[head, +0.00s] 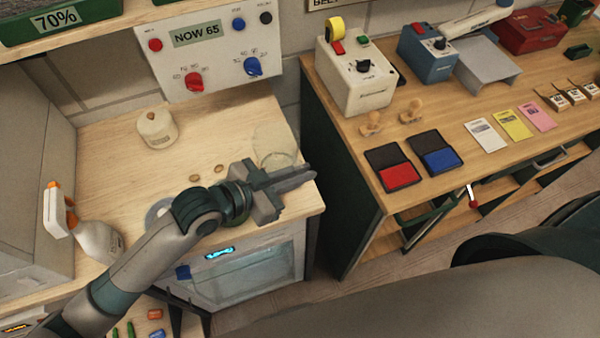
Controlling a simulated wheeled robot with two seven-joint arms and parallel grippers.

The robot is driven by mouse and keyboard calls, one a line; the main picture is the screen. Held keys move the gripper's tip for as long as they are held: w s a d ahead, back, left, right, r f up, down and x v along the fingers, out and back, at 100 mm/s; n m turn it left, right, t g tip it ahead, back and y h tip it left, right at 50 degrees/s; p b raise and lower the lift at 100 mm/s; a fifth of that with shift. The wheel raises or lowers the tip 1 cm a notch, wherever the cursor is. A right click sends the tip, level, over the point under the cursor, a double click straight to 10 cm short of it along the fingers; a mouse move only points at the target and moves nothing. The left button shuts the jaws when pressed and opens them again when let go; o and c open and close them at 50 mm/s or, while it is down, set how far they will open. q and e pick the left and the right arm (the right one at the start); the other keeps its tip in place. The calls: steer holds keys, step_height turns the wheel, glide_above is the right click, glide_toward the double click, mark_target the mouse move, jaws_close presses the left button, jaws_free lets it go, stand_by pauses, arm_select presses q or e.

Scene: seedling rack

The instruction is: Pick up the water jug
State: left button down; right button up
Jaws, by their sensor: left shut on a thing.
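The water jug (273,140) is a clear, see-through vessel at the right end of the light wooden counter, near its front right corner. My left gripper (298,178) is at the jug's near side and shut on it; the fingers and palm hide its lower part. The exact spot of the grip is hard to make out because the jug is transparent. The jug looks roughly upright, and I cannot tell whether its base touches the counter. My right gripper is not in view.
A control panel (215,45) is behind. Across a gap, a bench holds a white machine (358,75) and ink pads (397,176).

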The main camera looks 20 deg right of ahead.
arm_select(q)
steer(key=shift+r+b, duration=0.4)
steer(key=shift+r, duration=0.95)
steer(key=s+d+r, duration=0.3)
steer(key=s+r, duration=0.4)
steer(key=s, duration=0.4)
steer(key=shift+r+b, duration=0.3)
steer(key=shift+b, duration=0.15)
steer(key=shift+s, duration=0.15)
steer(key=shift+a, duration=0.1)
